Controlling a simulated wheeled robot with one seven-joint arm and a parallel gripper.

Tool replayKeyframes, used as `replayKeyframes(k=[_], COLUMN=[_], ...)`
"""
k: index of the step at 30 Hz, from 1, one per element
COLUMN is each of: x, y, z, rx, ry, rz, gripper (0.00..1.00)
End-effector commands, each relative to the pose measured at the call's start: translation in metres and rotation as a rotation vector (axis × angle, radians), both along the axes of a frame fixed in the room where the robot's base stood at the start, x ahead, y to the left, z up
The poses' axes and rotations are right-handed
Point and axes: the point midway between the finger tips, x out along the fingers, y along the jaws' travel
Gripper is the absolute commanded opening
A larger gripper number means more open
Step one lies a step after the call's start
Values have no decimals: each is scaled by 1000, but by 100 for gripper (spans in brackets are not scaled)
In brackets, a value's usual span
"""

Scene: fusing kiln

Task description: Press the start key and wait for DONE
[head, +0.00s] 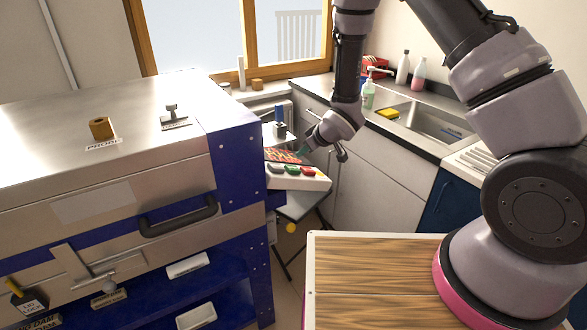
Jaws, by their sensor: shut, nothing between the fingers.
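The control box (312,184) is a pale panel on a small stand at the right of the kiln. Its sloped front has a dark key, a green key (292,170) and a red key (308,171). Behind them a display (281,156) shows red characters, too small to read. My gripper (302,154) points down and left, just above and behind the keys, by the display's right end. It is shut and empty. I cannot tell whether its tips touch the panel. No key is labelled legibly.
The steel and blue kiln (110,165) with a black handle (178,217) fills the left. A wooden-topped table (370,270) is at front right, by my arm's base. A sink counter (425,125) with bottles stands behind. Floor shows between kiln and table.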

Motion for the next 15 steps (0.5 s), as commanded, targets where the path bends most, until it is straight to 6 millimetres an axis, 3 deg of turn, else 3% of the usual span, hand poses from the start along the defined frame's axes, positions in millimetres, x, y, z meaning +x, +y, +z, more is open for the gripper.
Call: replayKeyframes(k=[6, 15], x=[6, 6], y=[-7, -9], z=[19, 24], rx=[1, -1], ry=[-2, -1], rz=[0, 1], gripper=[0, 0])
